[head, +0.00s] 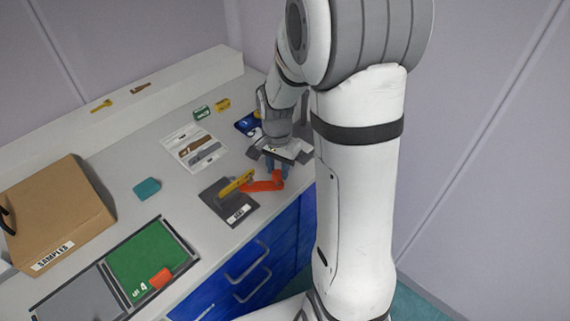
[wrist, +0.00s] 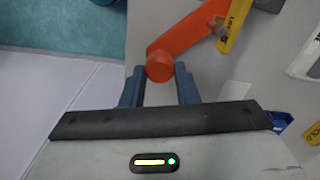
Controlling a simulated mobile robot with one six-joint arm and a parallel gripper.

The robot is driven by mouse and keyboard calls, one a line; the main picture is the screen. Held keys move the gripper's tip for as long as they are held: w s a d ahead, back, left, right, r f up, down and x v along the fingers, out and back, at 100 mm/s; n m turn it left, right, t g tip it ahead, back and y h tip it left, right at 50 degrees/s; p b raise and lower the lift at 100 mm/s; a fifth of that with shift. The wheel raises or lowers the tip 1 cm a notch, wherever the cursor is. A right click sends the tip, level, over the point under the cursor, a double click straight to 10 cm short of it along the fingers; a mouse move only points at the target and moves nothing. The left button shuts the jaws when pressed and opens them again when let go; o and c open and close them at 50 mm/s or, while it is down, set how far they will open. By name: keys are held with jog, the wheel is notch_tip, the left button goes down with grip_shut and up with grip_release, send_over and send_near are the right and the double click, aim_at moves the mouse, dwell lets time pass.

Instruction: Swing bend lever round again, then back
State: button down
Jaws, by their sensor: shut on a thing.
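The orange bend lever (head: 258,186) reaches right from the dark bend plate (head: 217,196) to an upright round knob at the counter's front edge. My gripper (head: 277,165) is at that knob, and its blue fingers are shut on it. In the wrist view, my gripper (wrist: 158,84) has a finger on each side of the knob at the end of the bend lever (wrist: 190,30). A yellow strip (head: 236,182) lies at the lever's pivot end; it also shows in the wrist view (wrist: 236,26), with lettering too cut off to read fully.
A green mat (head: 143,256) with an orange piece (head: 161,278) lies front left, beside a grey panel. A cardboard samples box (head: 55,213), a teal block (head: 147,188) and a picture card (head: 194,146) are on the counter. Small green and yellow boxes stand behind.

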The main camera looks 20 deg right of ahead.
jog(key=c, duration=1.3)
grip_release()
jog(key=shift+a, duration=0.4)
jog(key=shift+o, duration=1)
jog(key=shift+d, duration=0.2)
jog(key=shift+s, duration=0.1)
notch_tip(320, 180, up, 8)
jog(key=shift+f, duration=0.1)
jog(key=s+a+r+n+t, duration=0.1)
jog(key=s+a+r+n, duration=0.1)
jog(key=s+n, duration=0.3)
jog(key=s+a+r+n+t, duration=0.1)
jog(key=s+r+n, duration=0.2)
jog(key=s, duration=0.7)
jog(key=shift+s+a+r+n+t, duration=0.3)
jog(key=shift+s+a+n+t, duration=0.1)
jog(key=shift+n, duration=0.7)
